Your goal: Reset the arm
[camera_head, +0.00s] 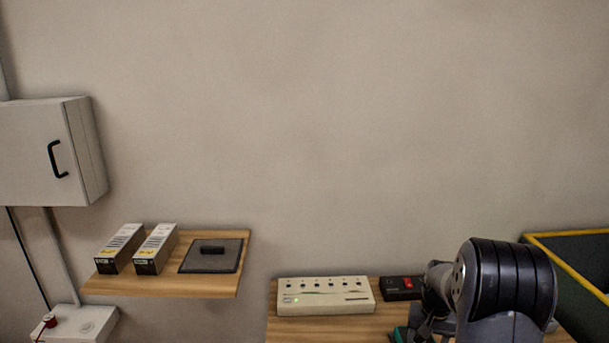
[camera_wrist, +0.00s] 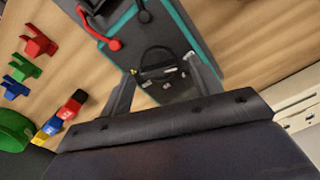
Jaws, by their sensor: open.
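My gripper (camera_wrist: 164,78) shows in the wrist view with its two dark fingers spread apart. Between and beyond the fingers is a dark grey device with teal edges (camera_wrist: 178,35), lying on a wooden surface. A black loop on it shows in the gap between the fingers; I see nothing clamped. A red lead (camera_wrist: 108,42) lies at the device's left side. In the head view my arm reaches down at the lower right, over the wooden bench (camera_head: 290,328), and its finger area is mostly hidden.
On the bench stand a white multi-port box (camera_head: 325,297) and a black box with a red switch (camera_head: 400,288). A yellow-rimmed green bin (camera_head: 580,275) is right. A shelf (camera_head: 205,285) and a wall cabinet (camera_head: 35,150) are left.

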